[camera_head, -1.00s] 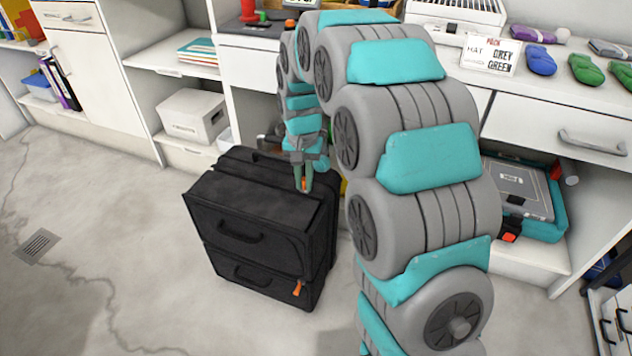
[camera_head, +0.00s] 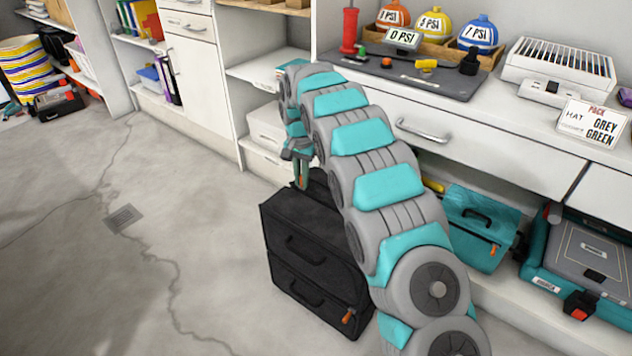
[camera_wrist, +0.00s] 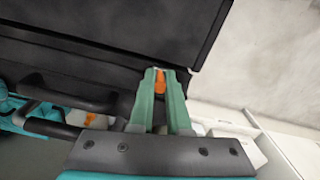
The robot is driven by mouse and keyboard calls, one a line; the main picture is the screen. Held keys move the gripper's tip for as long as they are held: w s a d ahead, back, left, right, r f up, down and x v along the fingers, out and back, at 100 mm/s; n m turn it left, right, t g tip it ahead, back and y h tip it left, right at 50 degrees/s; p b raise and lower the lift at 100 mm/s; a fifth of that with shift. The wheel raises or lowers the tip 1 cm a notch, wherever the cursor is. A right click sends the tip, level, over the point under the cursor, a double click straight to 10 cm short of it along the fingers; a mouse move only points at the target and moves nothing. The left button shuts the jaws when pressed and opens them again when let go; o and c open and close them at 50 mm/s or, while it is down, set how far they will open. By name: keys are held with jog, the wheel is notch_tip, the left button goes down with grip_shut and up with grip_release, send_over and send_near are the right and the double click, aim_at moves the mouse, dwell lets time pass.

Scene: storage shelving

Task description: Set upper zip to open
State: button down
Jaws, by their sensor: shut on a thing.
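The black bag (camera_head: 300,225) stands upright on the floor, with two handled sections on its front. My gripper (camera_head: 301,186) is at the top of the bag, towards its left back corner. In the wrist view my gripper (camera_wrist: 160,84) is shut on the orange upper zip pull (camera_wrist: 160,80), close to a corner of the bag. The lower zip pull (camera_head: 348,316), also orange, hangs at the bag's lower right front. The seam under my fingers is mostly hidden, so I cannot tell how far it is parted.
A teal bag (camera_head: 480,228) and a grey-teal case (camera_head: 580,265) sit on the low shelf at right. Drawers (camera_head: 450,135) stand behind my arm. Open floor (camera_head: 190,230) with a drain (camera_head: 123,218) lies to the left.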

aim_at(292, 183)
jog(key=shift+w+a+p, duration=0.25)
jog(key=shift+w+a, duration=0.3)
jog(key=shift+a, duration=0.2)
jog(key=shift+w+a+p, duration=0.2)
jog(key=shift+w+a, duration=0.35)
jog(key=shift+a, duration=0.15)
jog(key=c, duration=0.9)
grip_release()
notch_tip(292, 183, up, 6)
jog(key=shift+w+a+f, duration=0.1)
notch_tip(292, 183, up, 2)
jog(key=shift+r, duration=0.1)
